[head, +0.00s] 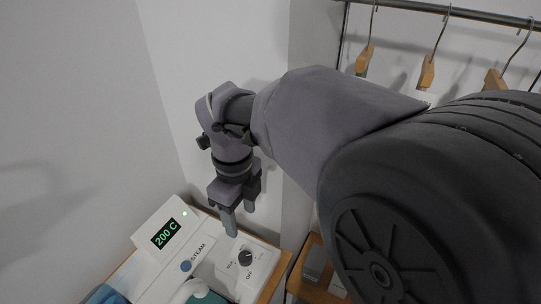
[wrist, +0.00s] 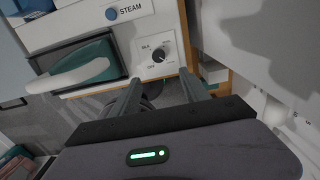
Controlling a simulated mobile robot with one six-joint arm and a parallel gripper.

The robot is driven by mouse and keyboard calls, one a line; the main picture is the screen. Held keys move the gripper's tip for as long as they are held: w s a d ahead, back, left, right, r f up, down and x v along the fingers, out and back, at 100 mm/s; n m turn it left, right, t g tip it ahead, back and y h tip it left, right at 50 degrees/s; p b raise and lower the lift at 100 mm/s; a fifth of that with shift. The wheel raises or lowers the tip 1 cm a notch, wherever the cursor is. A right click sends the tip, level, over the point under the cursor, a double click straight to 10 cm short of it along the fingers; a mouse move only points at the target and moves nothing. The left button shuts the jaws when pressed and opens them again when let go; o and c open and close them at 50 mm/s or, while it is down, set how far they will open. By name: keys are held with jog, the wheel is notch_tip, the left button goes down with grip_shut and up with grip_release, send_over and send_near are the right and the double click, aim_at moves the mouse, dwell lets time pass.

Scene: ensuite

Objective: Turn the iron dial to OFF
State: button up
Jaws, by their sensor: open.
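The iron dial (head: 245,258) is a small black knob on a white panel of the iron station (head: 222,262), with printed labels around it. In the wrist view the dial (wrist: 158,55) lies just beyond the fingertips, roughly between them. Its exact pointer setting is too small to read. My gripper (head: 240,222) is open and empty, pointing down above the panel near the dial. In the wrist view its two fingers (wrist: 161,80) are spread apart, not touching the dial. The station's display (head: 166,234) reads 200 C with a green light.
A blue STEAM button (head: 186,266) sits left of the dial. The iron's white handle (wrist: 75,75) and teal body stand in front of it. A wall rises behind the station. Wooden hangers (head: 427,72) hang from a rail (head: 460,16) at upper right.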

aim_at(245, 256)
notch_tip(245, 256, down, 16)
jog(key=b, duration=0.5)
jog(key=shift+s+a+b, duration=0.1)
jog(key=shift+s+b, duration=0.05)
jog(key=shift+b, duration=0.15)
grip_shut()
